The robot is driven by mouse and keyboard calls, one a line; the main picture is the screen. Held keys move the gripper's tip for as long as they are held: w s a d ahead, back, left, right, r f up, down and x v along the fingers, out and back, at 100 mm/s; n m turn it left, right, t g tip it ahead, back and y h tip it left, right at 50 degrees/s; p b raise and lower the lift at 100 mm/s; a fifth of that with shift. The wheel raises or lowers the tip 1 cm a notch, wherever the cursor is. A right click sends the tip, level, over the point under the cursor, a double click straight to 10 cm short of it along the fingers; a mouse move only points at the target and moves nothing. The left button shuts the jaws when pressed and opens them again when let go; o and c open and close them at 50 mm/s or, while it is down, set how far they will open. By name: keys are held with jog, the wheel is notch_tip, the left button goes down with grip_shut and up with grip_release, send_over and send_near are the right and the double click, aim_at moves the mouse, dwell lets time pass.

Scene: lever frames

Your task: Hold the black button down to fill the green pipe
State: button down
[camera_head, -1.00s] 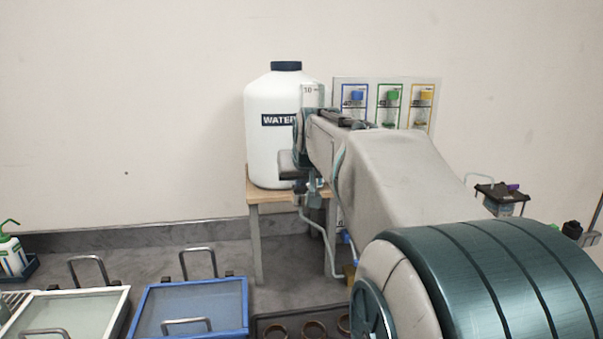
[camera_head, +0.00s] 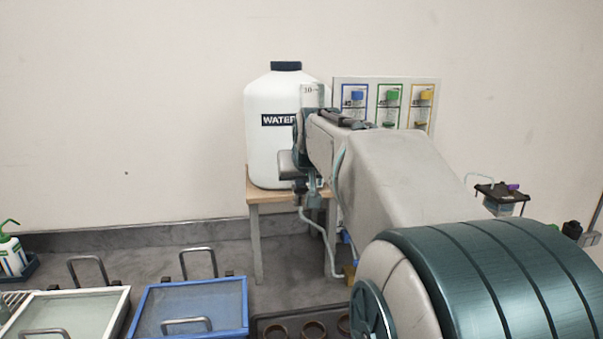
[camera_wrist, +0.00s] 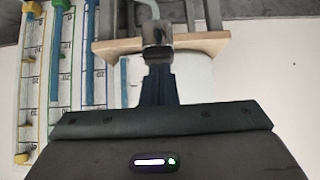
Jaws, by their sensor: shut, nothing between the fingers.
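My gripper (camera_wrist: 158,72) is shut, with its dark fingertips together at the grey-and-dark tap block (camera_wrist: 157,34) under the wooden stand. The fingertips appear to meet or overlap a small dark part there. I cannot tell whether this is the black button or whether it is pressed. The measuring panel (camera_wrist: 42,110) is at the left of the wrist view, with yellow, green and blue edged columns. Blue shows in the green-edged column (camera_wrist: 56,62), but its exact level is unclear.
A white water jug (camera_head: 268,155) stands on a wooden stand (camera_head: 254,196) against the wall. A pale tube (camera_head: 325,240) hangs below it. Blue-framed (camera_head: 246,310) and white-framed (camera_head: 122,312) lidded boxes with handles stand in front at the left.

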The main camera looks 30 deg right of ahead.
jog(key=shift+s+f, duration=0.1)
jog(key=shift+f, duration=0.65)
jog(key=s+a+r, duration=0.1)
jog(key=s+r, duration=0.2)
jog(key=r, duration=0.3)
jog(key=s+a+r+p, duration=0.1)
jog(key=s+r, duration=0.2)
jog(key=r, duration=0.3)
jog(key=shift+s+r+p, duration=0.3)
jog(key=shift+f, duration=0.1)
dwell(0.3)
jog(key=s+a+f+n+g+y, duration=0.1)
jog(key=s+a+f, duration=0.3)
jog(key=f, duration=0.6)
jog(key=s+a+f+n+g, duration=0.1)
jog(key=s+a+f+g, duration=0.2)
jog(key=s+f, duration=0.4)
jog(key=s+a+f+n+g+y, duration=0.1)
jog(key=s+a+f, duration=0.5)
jog(key=f, duration=0.6)
jog(key=shift+s+f+g+y, duration=0.25)
jog(key=shift+f+g+y, duration=0.05)
jog(key=shift+g, duration=0.1)
jog(key=shift+a, duration=0.1)
